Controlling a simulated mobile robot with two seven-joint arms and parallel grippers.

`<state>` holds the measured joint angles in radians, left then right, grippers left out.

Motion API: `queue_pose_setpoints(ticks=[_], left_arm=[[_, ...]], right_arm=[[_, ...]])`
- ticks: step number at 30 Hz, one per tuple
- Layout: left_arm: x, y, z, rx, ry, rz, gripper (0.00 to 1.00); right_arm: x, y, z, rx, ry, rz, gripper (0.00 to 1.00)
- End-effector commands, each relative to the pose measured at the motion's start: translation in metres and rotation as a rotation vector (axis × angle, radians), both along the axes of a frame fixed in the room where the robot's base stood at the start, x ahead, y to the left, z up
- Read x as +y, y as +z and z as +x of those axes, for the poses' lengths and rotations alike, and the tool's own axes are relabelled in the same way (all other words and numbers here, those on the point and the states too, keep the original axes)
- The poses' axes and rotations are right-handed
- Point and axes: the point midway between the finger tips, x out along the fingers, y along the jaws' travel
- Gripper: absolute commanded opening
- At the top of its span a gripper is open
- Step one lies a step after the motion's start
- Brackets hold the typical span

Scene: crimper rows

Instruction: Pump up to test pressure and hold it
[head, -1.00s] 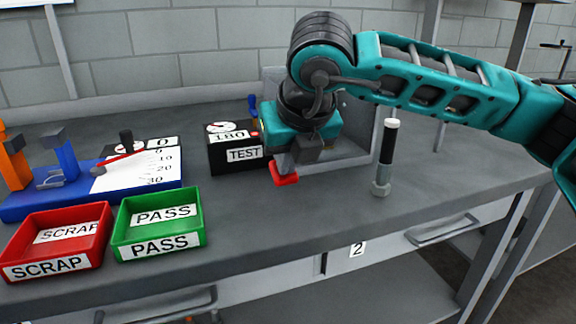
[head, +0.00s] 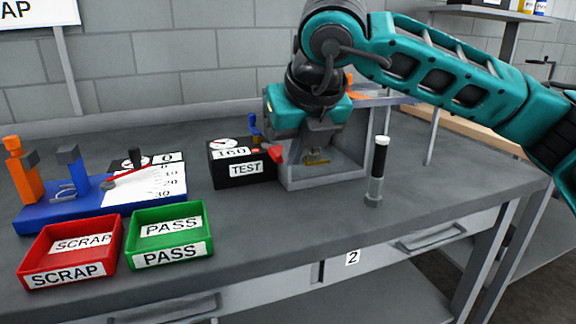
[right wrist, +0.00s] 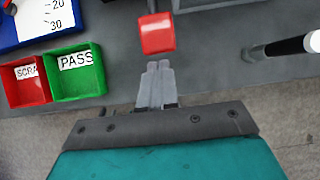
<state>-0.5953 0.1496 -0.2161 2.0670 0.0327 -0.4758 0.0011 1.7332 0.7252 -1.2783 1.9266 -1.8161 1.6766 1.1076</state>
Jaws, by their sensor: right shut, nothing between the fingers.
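The black TEST box (head: 243,174) stands on the bench with a round dial and a display (head: 232,153) that seems to read 160. A red pump handle (head: 274,153) sticks out at its right side and is raised. A grey open-fronted chamber (head: 322,180) adjoins the box; a small brass-coloured piece (head: 316,160) shows inside. My right gripper (head: 284,143) is shut and empty, just above and beside the red handle. In the right wrist view the shut fingers (right wrist: 158,66) point at the red handle (right wrist: 157,34), with a small apparent gap. My left gripper is not in view.
A blue base (head: 60,212) with a red pointer and scale stands at the left. The red SCRAP tray (head: 70,254) and green PASS tray (head: 168,236) stand at the bench front. An upright black-and-white tool (head: 377,172) stands right of the chamber. The front middle of the bench is clear.

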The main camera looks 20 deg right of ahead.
Motion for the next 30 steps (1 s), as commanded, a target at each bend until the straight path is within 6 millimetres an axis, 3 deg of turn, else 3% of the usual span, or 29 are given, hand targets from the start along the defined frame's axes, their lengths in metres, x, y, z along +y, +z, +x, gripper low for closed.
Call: queue_pose_setpoints(ticks=[3, 10, 30], left_arm=[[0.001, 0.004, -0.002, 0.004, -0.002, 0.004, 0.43], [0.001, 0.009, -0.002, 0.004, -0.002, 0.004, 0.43], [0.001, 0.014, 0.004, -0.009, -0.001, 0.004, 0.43]], right_arm=[[0.0, 0.028, -0.014, -0.003, 0.002, 0.0, 0.0], [-0.001, 0.059, -0.031, -0.003, 0.0, 0.0, 0.0], [-0.001, 0.067, -0.035, -0.003, -0.001, 0.001, 0.0]])
